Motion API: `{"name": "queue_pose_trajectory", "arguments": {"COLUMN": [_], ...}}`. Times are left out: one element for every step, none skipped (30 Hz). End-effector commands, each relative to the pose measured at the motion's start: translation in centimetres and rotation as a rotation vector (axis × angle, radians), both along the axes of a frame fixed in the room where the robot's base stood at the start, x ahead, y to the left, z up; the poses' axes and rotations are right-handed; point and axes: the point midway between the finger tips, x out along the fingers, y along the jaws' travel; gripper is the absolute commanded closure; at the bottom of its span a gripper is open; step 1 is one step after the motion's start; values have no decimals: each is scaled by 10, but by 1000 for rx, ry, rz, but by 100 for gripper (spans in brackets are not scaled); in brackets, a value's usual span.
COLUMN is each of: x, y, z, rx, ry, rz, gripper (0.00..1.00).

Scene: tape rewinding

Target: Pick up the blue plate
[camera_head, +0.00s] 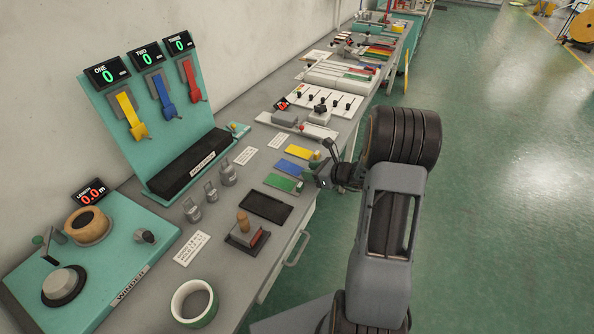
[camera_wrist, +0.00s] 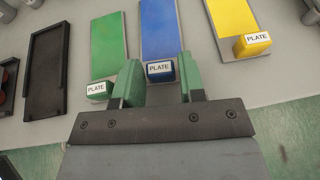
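The blue plate (camera_wrist: 160,28) lies flat on the grey bench, with a blue end block (camera_wrist: 160,77) labelled PLATE at its near end. The plate also shows in the head view (camera_head: 291,167), between the yellow and green plates. My gripper (camera_wrist: 159,62) is over this near end. Its two green fingers stand apart on either side of the end block, and I see no clear contact with it.
The green plate (camera_wrist: 107,46) lies close on the left and the yellow plate (camera_wrist: 234,17) on the right. A black tray (camera_wrist: 45,70) is farther left. The bench's front edge runs just under my gripper, with open green floor (camera_head: 480,200) beyond.

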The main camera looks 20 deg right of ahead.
Motion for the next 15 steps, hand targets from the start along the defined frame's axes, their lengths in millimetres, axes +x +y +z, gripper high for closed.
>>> {"name": "queue_pose_trajectory", "arguments": {"x": [0,0,0,0,0,0,0,0,0,0,0,0,0,0,0], "y": [0,0,0,0,0,0,0,0,0,0,0,0,0,0,0], "z": [0,0,0,0,0,0,0,0,0,0,0,0,1,1,1], "rx": [0,0,0,0,0,0,0,0,0,0,0,0,0,0,0], "ry": [0,0,0,0,0,0,0,0,0,0,0,0,-1,-1,-1], "rz": [0,0,0,0,0,0,0,0,0,0,0,0,0,0,0], "gripper": [68,71,75,78,81,84,87,90,94,97,100,100,100,100,100]}}
